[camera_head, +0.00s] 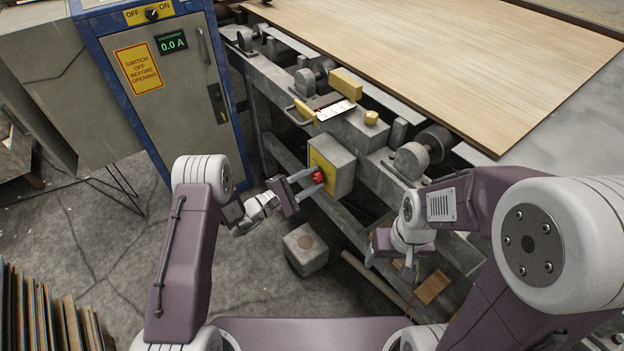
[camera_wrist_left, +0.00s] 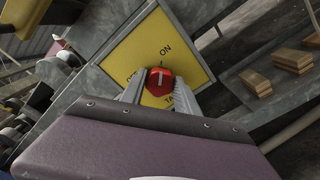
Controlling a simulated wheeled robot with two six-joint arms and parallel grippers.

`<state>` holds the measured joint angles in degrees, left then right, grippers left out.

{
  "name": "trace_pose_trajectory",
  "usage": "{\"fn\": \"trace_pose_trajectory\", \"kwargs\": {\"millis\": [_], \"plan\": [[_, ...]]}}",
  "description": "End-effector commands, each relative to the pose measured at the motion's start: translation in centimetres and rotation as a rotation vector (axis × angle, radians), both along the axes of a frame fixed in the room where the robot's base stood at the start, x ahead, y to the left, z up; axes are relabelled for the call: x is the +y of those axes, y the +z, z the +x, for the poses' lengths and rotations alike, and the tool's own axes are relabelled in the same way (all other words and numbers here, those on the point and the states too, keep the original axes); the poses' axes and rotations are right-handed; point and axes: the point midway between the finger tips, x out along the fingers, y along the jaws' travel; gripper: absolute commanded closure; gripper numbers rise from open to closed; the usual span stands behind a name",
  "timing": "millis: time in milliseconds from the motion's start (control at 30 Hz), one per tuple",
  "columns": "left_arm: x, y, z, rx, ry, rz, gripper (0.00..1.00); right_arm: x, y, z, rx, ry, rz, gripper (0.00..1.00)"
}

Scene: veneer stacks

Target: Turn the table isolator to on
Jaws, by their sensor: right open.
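The table isolator is a grey box (camera_head: 337,163) with a yellow face on the side of the table frame. Its red knob (camera_head: 318,177) sits on that face. In the left wrist view the red knob (camera_wrist_left: 160,82) has a pale mark; I cannot tell which label it points at. ON reads above the knob and part of OFF at its left. My left gripper (camera_head: 306,182) is at the knob, its two fingers apart on either side of it, with slim gaps showing. My right gripper (camera_head: 392,262) is open and away from the isolator, low beside the table frame.
A grey cabinet (camera_head: 195,100) with its own OFF/ON switch (camera_head: 152,14) stands at the left. A veneer sheet (camera_head: 450,50) lies on the table above. A concrete block (camera_head: 305,250) is on the floor below. Stacked veneers (camera_head: 45,310) stand at lower left.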

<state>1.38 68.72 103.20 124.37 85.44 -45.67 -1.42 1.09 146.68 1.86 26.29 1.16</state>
Motion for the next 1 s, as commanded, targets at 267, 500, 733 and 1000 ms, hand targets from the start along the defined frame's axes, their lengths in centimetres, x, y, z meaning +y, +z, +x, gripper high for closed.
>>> {"fn": "trace_pose_trajectory", "kwargs": {"millis": [267,500,733,1000], "plan": [[0.0,-0.1,0.0,0.002,0.000,0.001,0.41,0.0,0.0,0.0,0.000,0.000,0.000,0.27],[1.4,0.1,-0.9,0.005,0.003,0.001,0.41,0.0,0.6,0.0,0.000,0.000,0.000,0.27],[5.6,0.1,-3.9,0.006,0.005,0.000,0.41,0.0,1.7,0.0,0.000,0.000,0.000,0.27],[7.4,-0.1,-5.4,0.002,0.000,0.001,0.41,0.0,2.0,0.0,0.000,0.000,0.000,0.27]]}}
